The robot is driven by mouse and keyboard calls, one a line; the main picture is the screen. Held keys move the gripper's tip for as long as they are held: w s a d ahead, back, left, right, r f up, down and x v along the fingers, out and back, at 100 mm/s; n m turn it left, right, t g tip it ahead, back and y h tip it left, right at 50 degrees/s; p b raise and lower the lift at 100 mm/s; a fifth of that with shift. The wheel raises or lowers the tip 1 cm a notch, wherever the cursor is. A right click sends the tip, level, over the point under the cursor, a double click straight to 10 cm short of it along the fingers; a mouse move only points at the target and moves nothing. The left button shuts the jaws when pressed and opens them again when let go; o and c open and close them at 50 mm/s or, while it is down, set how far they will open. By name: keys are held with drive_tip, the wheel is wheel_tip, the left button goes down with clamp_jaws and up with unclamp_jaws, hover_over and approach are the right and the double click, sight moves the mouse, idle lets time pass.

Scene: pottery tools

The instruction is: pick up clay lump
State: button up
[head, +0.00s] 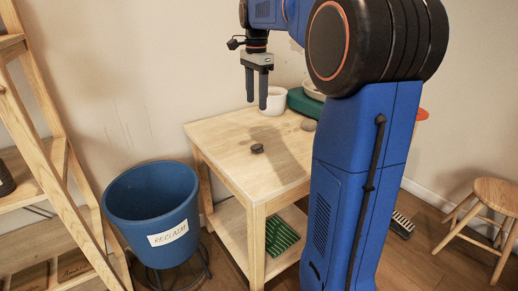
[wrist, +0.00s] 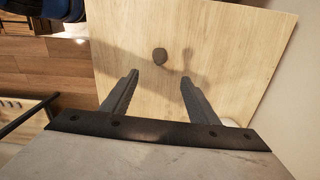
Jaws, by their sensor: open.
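A small dark grey-brown lump (head: 257,148), which looks like the clay lump, lies on the light wooden table (head: 225,131) near its left side. It also shows in the wrist view (wrist: 160,55), just beyond the fingertips and roughly centred between them. A second greyish lump (head: 308,125) lies farther right on the table, close to my arm; I cannot tell for sure which is clay. My gripper (head: 256,106) points down above the table, clear of the lump. It also shows in the wrist view (wrist: 160,78) with its fingers apart and nothing between them.
A white pot (head: 272,101) and a green object (head: 303,103) stand at the table's back. A blue bucket labelled RECLAIM (head: 150,213) stands left of the table. A wooden shelf (head: 58,160) is at far left and a stool (head: 486,205) at right. Table wood around the dark lump is clear.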

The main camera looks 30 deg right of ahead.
sight(257, 145)
wheel_tip(257, 145, down, 17)
drive_tip(key=shift+f, duration=0.1)
idle(0.7)
drive_tip(key=c, duration=1.1)
drive_tip(key=shift+r, duration=0.2)
wheel_tip(257, 145, up, 10)
drive_tip(key=shift+f, duration=0.1)
drive_tip(key=shift+f, duration=0.1)
